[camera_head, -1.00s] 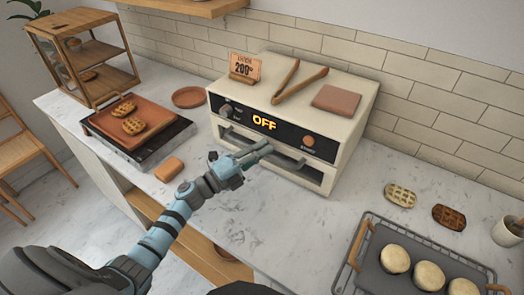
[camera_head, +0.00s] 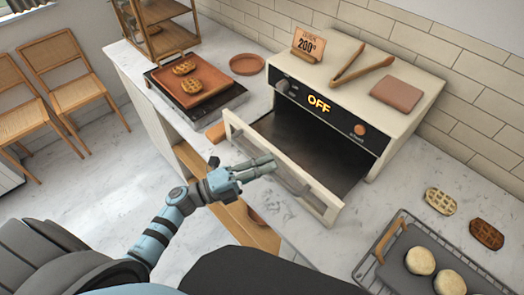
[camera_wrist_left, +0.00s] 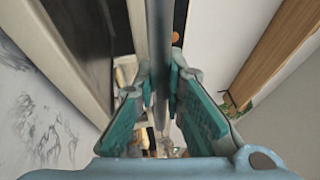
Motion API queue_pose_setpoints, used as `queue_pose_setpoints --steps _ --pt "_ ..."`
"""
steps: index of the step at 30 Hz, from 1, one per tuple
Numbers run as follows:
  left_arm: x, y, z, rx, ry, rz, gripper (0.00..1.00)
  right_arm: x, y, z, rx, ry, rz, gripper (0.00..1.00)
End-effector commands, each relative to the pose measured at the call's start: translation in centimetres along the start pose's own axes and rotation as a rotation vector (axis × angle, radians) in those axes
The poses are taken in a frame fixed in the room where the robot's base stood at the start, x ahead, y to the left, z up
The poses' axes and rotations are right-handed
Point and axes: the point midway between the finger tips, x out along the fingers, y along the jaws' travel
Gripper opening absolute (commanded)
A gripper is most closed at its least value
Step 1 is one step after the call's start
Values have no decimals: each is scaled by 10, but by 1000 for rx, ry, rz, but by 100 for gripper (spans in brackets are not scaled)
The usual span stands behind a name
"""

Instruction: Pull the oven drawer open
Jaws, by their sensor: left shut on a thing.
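The cream oven (camera_head: 420,110) stands on the counter, its dark panel reading OFF. Its drawer (camera_head: 322,200) is pulled out, showing a dark, empty inside. My left gripper (camera_head: 266,165) is at the outer side of the drawer front, shut on the drawer handle (camera_head: 292,184). In the left wrist view, the handle (camera_wrist_left: 160,55) runs as a grey bar between the teal fingers (camera_wrist_left: 160,100). The gripper hides part of the handle. My right gripper is in neither view.
A waffle tray (camera_head: 208,90) on a dark plate is at left. A rack with buns (camera_head: 388,250) is at lower right. Floor is open before the counter.

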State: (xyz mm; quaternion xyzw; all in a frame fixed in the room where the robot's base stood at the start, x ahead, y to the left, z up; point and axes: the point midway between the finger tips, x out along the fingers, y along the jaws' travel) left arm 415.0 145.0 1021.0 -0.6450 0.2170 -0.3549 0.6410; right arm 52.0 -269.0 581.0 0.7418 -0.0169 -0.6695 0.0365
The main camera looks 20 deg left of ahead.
Motion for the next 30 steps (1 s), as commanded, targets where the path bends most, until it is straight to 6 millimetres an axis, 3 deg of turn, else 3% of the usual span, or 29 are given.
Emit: queue_pose_setpoints --steps 14,15,18,26,30 --pt "-2 0 -6 0 18 0 0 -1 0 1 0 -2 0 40" --pt "-3 0 -6 0 18 0 17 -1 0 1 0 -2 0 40" --pt "-3 0 -6 0 16 0 32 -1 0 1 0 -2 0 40" --pt "-3 -1 -6 -1 15 -1 32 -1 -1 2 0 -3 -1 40" --pt "-15 0 -6 -1 16 3 32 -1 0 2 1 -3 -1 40"
